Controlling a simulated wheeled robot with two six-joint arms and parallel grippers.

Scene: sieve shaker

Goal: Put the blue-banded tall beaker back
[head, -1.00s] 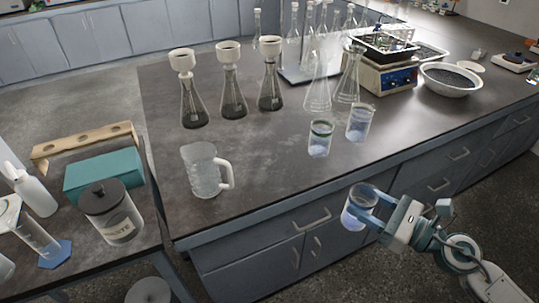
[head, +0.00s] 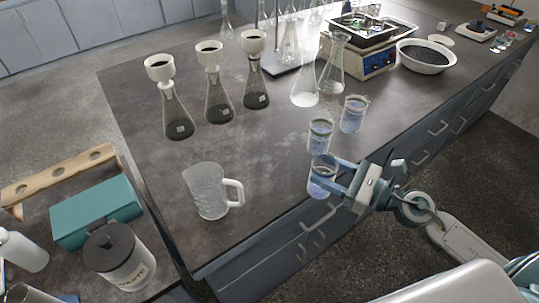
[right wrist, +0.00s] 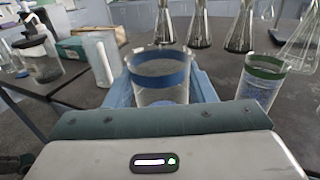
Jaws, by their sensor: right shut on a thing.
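The blue-banded tall beaker (right wrist: 160,75) is clear glass with a blue ring near its rim. It stands upright between the fingers of my right gripper. In the head view my right gripper (head: 325,174) is shut on this beaker (head: 322,182) at the bench's front edge, just in front of the green-banded beaker (head: 320,137). The green-banded beaker also shows at the right of the right wrist view (right wrist: 262,82). Whether the held beaker's base touches the bench is not clear. My left gripper is not in view.
Another beaker (head: 353,114) stands behind and right of the green-banded one. A glass jug (head: 208,192) stands to the left, with flasks with funnels (head: 178,115) behind. A conical flask (head: 305,85) stands further back. The bench (head: 265,150) is clear between jug and beakers.

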